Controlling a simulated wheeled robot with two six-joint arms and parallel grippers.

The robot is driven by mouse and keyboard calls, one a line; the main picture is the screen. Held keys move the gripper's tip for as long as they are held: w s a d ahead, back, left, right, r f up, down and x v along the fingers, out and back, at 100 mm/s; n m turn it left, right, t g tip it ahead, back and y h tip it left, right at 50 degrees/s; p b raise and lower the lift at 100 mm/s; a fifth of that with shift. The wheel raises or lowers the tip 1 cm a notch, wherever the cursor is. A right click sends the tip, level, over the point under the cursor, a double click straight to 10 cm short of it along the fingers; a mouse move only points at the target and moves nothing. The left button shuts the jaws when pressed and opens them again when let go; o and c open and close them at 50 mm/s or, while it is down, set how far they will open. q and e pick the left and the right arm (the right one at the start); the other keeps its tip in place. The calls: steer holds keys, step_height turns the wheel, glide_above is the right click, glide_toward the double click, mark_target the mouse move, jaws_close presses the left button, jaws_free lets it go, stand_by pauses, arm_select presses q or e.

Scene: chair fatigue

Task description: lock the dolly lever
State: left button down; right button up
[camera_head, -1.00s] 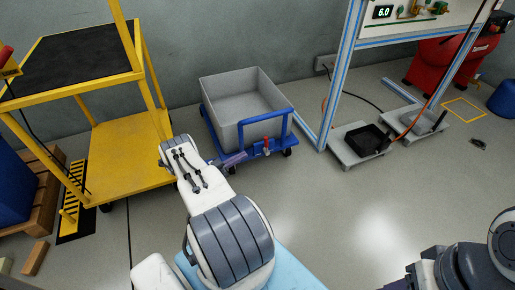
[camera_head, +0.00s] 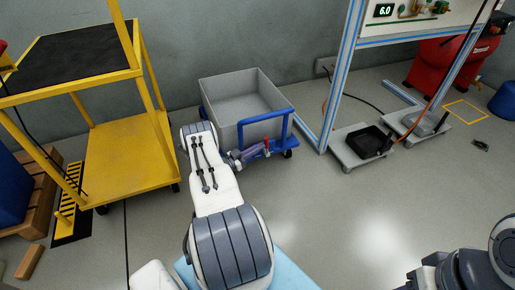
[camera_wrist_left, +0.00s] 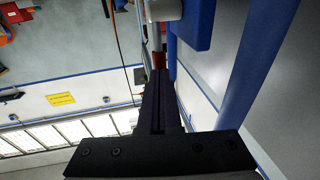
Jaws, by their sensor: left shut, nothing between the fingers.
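The blue dolly (camera_head: 268,115) carries a grey bin (camera_head: 243,78) and stands by the back wall in the head view. A small red lever (camera_head: 267,143) is on its near side, below the blue handle. My left gripper (camera_head: 258,150) is shut and empty, its tips right beside the lever; I cannot tell whether they touch. In the left wrist view the closed dark fingers (camera_wrist_left: 158,78) point at a red part (camera_wrist_left: 158,60), partly hidden behind the tips. A blue dolly bar (camera_wrist_left: 250,80) runs close on the right. My right gripper does not show.
A yellow cart (camera_head: 125,150) stands left of my left arm. A blue-and-silver frame (camera_head: 340,85) and grey platforms (camera_head: 350,155) stand right of the dolly. The floor in front of the platforms is clear. My right arm shows at lower right.

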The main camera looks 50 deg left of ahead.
mark_target(266, 142)
arm_select(q)
steer(key=w+r+g+p, duration=0.1)
steer(key=p, duration=0.2)
steer(key=w+d+r+g+p, duration=0.1)
steer(key=g+p, duration=0.1)
steer(key=p, duration=0.1)
steer(key=shift+w+m+g+y+p, duration=0.2)
steer(key=shift+m+g+y+p, duration=0.1)
steer(key=shift+m+p, duration=0.1)
steer(key=shift+w+d+g+p, duration=0.2)
steer(key=shift+w+g+p, duration=0.55)
steer(key=shift+g, duration=0.25)
steer(key=shift+w+d+f+y, duration=0.1)
steer(key=shift+w+f+y, duration=0.1)
steer(key=shift+f+y, duration=0.1)
steer(key=shift+w, duration=0.15)
steer(key=shift+w+d+r, duration=0.15)
steer(key=shift+d, duration=0.05)
